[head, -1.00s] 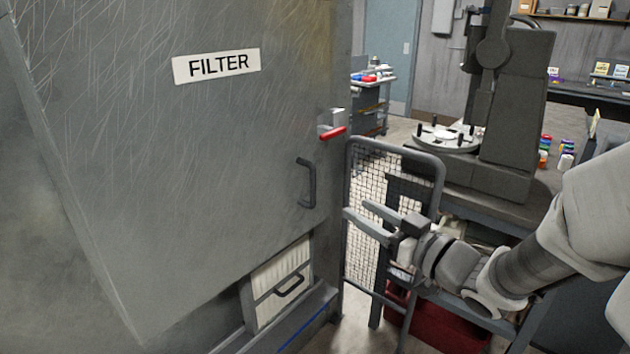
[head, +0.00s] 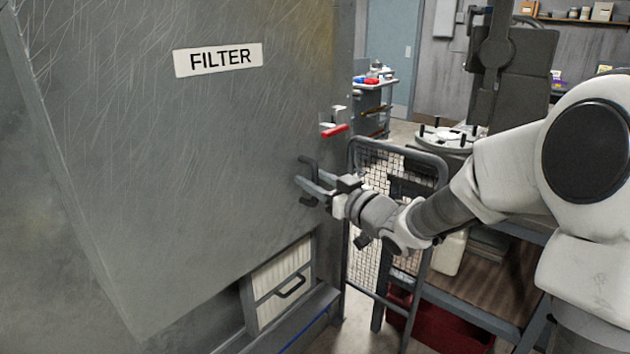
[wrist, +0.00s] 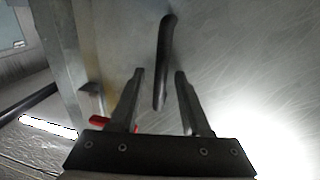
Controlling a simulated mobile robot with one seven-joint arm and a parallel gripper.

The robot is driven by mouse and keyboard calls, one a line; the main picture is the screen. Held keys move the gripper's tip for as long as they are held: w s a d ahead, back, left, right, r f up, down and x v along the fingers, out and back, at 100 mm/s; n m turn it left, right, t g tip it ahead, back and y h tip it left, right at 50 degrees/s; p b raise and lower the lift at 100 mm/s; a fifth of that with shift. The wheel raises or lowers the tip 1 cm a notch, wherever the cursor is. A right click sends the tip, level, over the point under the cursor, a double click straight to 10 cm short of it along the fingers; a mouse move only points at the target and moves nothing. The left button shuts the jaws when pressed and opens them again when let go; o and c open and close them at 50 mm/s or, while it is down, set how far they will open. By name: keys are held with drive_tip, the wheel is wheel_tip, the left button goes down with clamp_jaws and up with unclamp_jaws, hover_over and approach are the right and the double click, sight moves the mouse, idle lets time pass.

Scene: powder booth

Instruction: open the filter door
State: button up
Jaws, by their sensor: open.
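The filter door (head: 190,140) is a large scratched grey panel with a white FILTER label (head: 218,59), and it looks shut. Its dark bar handle (head: 308,164) is upright near the door's right edge. My gripper (head: 308,188) is at the handle, its fingers pointing at the door. In the wrist view the gripper (wrist: 158,88) is open, with the handle (wrist: 163,70) showing between and beyond the two fingers. I cannot tell whether they touch it. A red-handled latch (head: 334,130) sits above the handle at the door edge; its red part also shows in the wrist view (wrist: 98,120).
A pleated filter (head: 282,288) with a small handle shows in an opening below the door. A mesh guard frame (head: 385,160) stands right of the door, close to my arm. A bench with a round fixture (head: 445,136) and a red bin (head: 430,325) are behind and below.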

clamp_jaws()
idle(1.4)
